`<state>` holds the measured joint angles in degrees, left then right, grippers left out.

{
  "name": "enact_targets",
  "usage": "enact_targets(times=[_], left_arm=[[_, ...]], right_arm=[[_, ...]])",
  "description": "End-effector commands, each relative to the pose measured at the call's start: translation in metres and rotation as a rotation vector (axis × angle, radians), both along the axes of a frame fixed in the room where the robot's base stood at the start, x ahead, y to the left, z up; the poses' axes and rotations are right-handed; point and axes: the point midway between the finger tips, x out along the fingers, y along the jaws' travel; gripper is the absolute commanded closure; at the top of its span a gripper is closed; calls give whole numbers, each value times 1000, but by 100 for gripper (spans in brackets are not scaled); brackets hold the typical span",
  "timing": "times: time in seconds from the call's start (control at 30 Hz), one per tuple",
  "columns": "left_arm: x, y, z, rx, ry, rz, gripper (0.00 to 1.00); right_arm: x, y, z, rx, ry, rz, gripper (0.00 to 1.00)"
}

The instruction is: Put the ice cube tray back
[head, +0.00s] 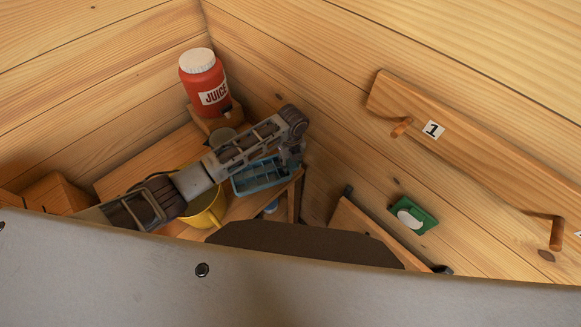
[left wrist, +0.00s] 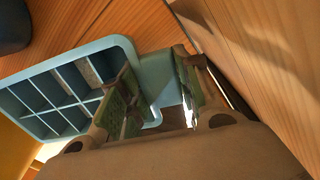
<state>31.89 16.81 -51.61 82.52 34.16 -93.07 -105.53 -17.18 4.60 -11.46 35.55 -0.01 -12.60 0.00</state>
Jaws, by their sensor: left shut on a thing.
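The ice cube tray (head: 264,184) is light blue with several square compartments. It is at the corner shelf, partly hidden by my left arm in the head view. In the left wrist view the tray (left wrist: 42,126) fills the left side, and its flat end passes between the fingers. My left gripper (left wrist: 165,88) is shut on this end, with its green-padded fingers on either side. In the head view the left gripper (head: 289,160) is at the tray's right end. I cannot tell whether the tray touches the shelf below. My right gripper is not in view.
A red juice jar (head: 206,86) with a white lid stands behind the arm in the corner. A yellow pot (head: 207,212) is left of the tray, close under the arm. A wooden peg rail (head: 470,150) and a green-and-white item (head: 413,215) are on the right wall.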

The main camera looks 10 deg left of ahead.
Motion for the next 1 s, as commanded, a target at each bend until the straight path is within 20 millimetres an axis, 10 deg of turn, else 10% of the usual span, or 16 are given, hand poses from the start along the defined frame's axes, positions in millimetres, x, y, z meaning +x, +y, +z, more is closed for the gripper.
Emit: enact_targets(times=[1.0], left_arm=[[0,0,-36,0,0,0,99]], right_arm=[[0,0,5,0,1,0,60]])
